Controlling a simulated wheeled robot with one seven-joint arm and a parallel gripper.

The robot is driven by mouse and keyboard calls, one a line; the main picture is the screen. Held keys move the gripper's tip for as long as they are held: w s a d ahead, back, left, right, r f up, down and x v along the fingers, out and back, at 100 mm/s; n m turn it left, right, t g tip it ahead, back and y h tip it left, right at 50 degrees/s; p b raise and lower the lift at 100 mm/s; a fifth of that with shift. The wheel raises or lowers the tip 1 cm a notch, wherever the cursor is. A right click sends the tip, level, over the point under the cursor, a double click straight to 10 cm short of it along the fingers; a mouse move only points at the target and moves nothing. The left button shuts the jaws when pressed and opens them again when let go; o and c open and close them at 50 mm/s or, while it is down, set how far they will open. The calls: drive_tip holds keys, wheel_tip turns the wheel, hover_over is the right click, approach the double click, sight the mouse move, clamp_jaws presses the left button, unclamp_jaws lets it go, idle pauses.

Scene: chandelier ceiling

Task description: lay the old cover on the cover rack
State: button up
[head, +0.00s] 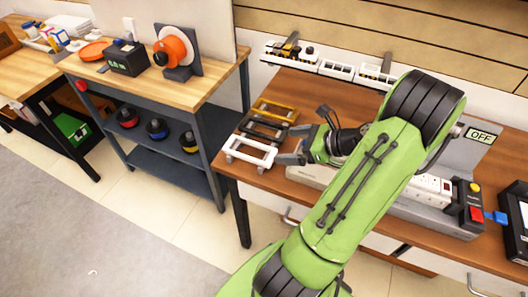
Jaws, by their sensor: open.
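Three open rectangular frames stand in a row at the left end of the brown workbench: a white frame (251,150) in front, a black frame (263,130) and a yellow frame (275,110) behind. I cannot tell which thing is the old cover or which is the cover rack. My gripper (288,145) is open, with its dark fingers pointing left beside the right ends of the white and black frames. I cannot tell whether it touches either. My green arm hides part of the bench behind it.
A grey unit with white sockets (432,188) and an OFF sign (481,135) stand to the right. A wall rail (337,70) holds small parts.

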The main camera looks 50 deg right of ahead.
drive_tip(key=w+a+r+n+g, duration=0.2)
drive_tip(key=w+a+n+g, duration=0.1)
drive_tip(key=a+n, duration=0.4)
drive_tip(key=w+a+r+n+g, duration=0.2)
drive_tip(key=a+n+g, duration=0.1)
drive_tip(key=a+n, duration=0.45)
drive_tip(key=s+a+r+n+h, duration=0.2)
drive_tip(key=s+a+r+n, duration=0.2)
drive_tip(key=n, duration=0.4)
drive_tip(key=s+a+r+n+h, duration=0.2)
drive_tip(key=s+a+r+n, duration=0.2)
drive_tip(key=s+a+n, duration=0.2)
drive_tip(key=a+n, duration=0.2)
drive_tip(key=n, duration=0.1)
drive_tip(key=shift+s, duration=0.3)
drive_tip(key=shift+a+n, duration=0.1)
drive_tip(key=shift+n, duration=0.15)
